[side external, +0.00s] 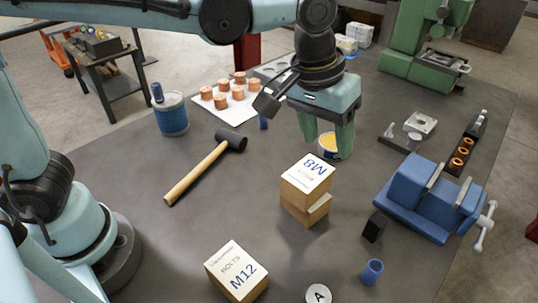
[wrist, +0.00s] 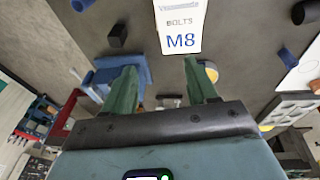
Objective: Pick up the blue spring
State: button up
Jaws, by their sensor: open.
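My gripper (side external: 327,134) is open and empty, pointing down above the back middle of the table; its green fingers also show in the wrist view (wrist: 162,82). No coils can be made out on any blue thing. A short blue hollow cylinder (side external: 371,271) stands at the front right, well away from my gripper; a blue piece (wrist: 82,4) shows at the wrist view's top edge. I cannot tell which is the spring.
An M8 box (side external: 306,175) on another box stands just in front of my gripper. A yellow-topped can (side external: 329,147) is behind it. A blue vise (side external: 425,197) and black block (side external: 374,227) are right; a hammer (side external: 200,168) lies left. An M12 box (side external: 236,270) stands in front.

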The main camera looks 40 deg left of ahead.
jog(key=s+d+f+g, duration=0.1)
jog(key=d+f+g, duration=0.15)
jog(key=d, duration=0.85)
jog(key=y, duration=0.1)
send_over(374, 269)
jog(key=f, duration=0.9)
jog(key=shift+w+d+f, duration=0.15)
jog(key=shift+d+f, duration=0.15)
jog(key=shift+d, duration=0.1)
jog(key=shift+s+a+f, duration=0.1)
jog(key=shift+a+f, duration=0.1)
jog(key=shift+f, duration=1.15)
jog(key=shift+s+a+f, duration=0.1)
jog(key=shift+a+f, duration=0.1)
jog(key=shift+f, duration=1.1)
grip_shut()
jog(key=shift+r, duration=0.1)
